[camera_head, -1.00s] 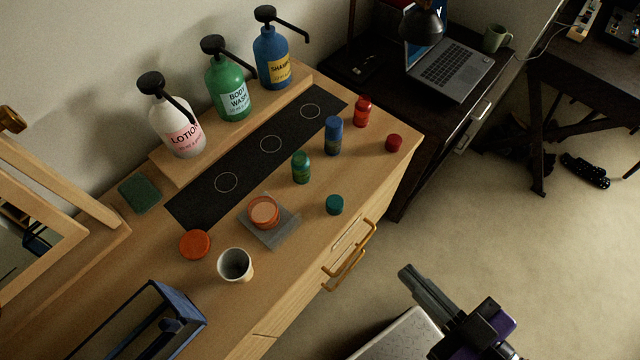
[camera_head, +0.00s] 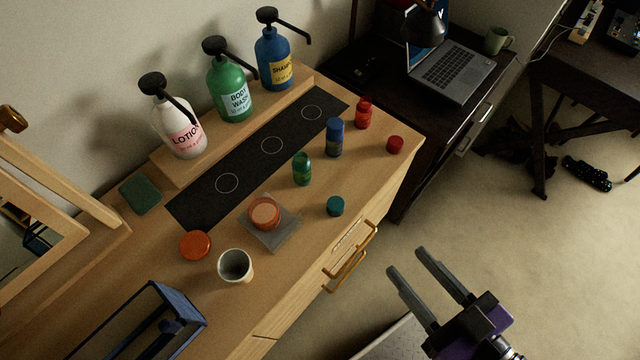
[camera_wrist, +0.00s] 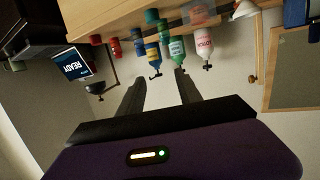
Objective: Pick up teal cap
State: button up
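The teal cap (camera_head: 335,206) is a small round lid lying on the wooden dresser top near its front edge, in the head view. A small green bottle (camera_head: 302,169) stands behind it and to its left. My gripper (camera_head: 418,264) is open and empty, out over the floor in front of the dresser, to the right of and nearer than the cap. In the wrist view, my two dark fingers (camera_wrist: 160,82) are spread apart with nothing between them.
Small blue (camera_head: 334,138) and red (camera_head: 363,113) bottles and a red cap (camera_head: 395,145) stand on the dresser right of the green bottle. A candle (camera_head: 264,213), an orange lid (camera_head: 195,245) and a cup (camera_head: 236,266) are to the left. Drawer handles (camera_head: 350,258) protrude from the front.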

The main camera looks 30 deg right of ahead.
jog(key=o, duration=0.3)
jog(key=w+r+m+t+h, duration=0.1)
jog(key=w+r+m+t, duration=0.1)
jog(key=w+r, duration=0.2)
jog(key=w+r+m+t+h+b, duration=0.1)
jog(key=w+r+m+t+h, duration=0.1)
jog(key=w, duration=0.8)
jog(key=shift+w+r+m, duration=0.3)
jog(key=shift+w+r, duration=0.05)
jog(key=shift+r, duration=0.5)
jog(key=w+a+r+n+y+b, duration=0.1)
jog(key=w+a+r+n+y, duration=0.35)
jog(key=w, duration=0.25)
jog(key=w+a+r+n+y+b, duration=0.1)
jog(key=w+a+r+n+y, duration=0.25)
jog(key=w+r, duration=0.35)
jog(key=w+a+r+n+y, duration=0.3)
jog(key=w+r+y, duration=0.15)
jog(key=w, duration=0.35)
jog(key=n+g+h+b, duration=0.1)
jog(key=n+g+h, duration=1)
jog(key=g, duration=0.8)
send_over(335, 204)
notch_tip(335, 204, down, 28)
jog(key=shift+w+d+f+n+y, duration=0.1)
jog(key=shift+f+n+y, duration=0.15)
jog(key=shift+n+y, duration=0.75)
jog(key=shift+f, duration=3.85)
grip_shut()
